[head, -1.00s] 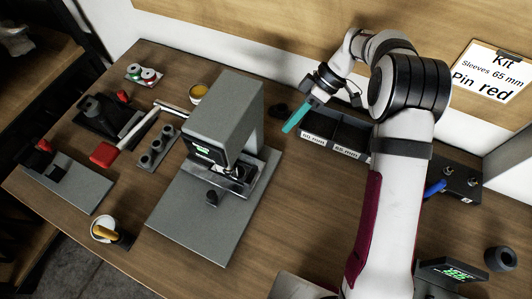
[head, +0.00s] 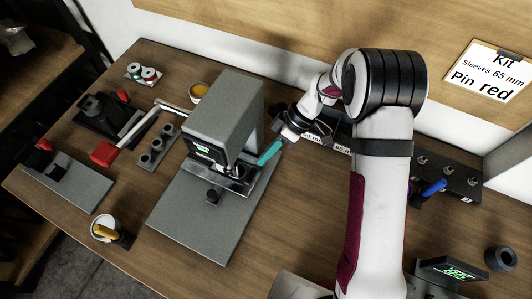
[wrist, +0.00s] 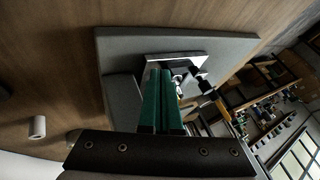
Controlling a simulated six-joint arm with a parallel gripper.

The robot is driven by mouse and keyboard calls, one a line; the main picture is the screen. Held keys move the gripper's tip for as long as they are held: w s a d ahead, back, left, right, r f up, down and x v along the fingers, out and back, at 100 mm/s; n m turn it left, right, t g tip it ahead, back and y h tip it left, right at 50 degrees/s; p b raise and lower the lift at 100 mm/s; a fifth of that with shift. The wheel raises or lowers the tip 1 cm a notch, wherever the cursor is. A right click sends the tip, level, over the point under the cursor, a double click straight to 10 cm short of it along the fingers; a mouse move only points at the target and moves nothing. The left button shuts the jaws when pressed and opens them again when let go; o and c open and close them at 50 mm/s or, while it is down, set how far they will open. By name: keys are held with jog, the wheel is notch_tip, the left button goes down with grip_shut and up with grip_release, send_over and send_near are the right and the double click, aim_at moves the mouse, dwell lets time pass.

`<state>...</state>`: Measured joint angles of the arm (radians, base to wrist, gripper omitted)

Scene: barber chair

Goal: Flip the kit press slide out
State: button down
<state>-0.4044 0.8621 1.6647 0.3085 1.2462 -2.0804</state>
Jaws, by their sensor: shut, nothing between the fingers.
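The grey kit press (head: 228,108) stands on its flat grey base plate (head: 205,232) left of centre in the head view. Its metal slide (head: 240,183) lies low under the press head, with a black knob (head: 212,195) at its front. The slide's bright plate (wrist: 190,58) also shows in the wrist view, partly behind my fingers. My gripper (head: 268,153) is shut and empty, its teal fingers at the right side of the press near the slide. In the wrist view, my gripper (wrist: 163,75) has its fingers together, pointing towards the slide. I cannot tell whether they touch it.
Bins (head: 340,142) stand behind my arm. A sign (head: 490,75) reads "Kit, Sleeves 65 mm, Pin red".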

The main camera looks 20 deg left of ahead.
send_near(241, 194)
jog(key=s+f, duration=0.1)
jog(key=s, duration=0.1)
jog(key=s+a+f, duration=0.1)
jog(key=s+f, duration=0.2)
jog(key=s, duration=0.2)
jog(key=shift+a+f, duration=0.15)
jog(key=shift+a, duration=0.25)
jog(key=w, duration=0.4)
jog(key=shift+w, duration=0.2)
jog(key=v, duration=1)
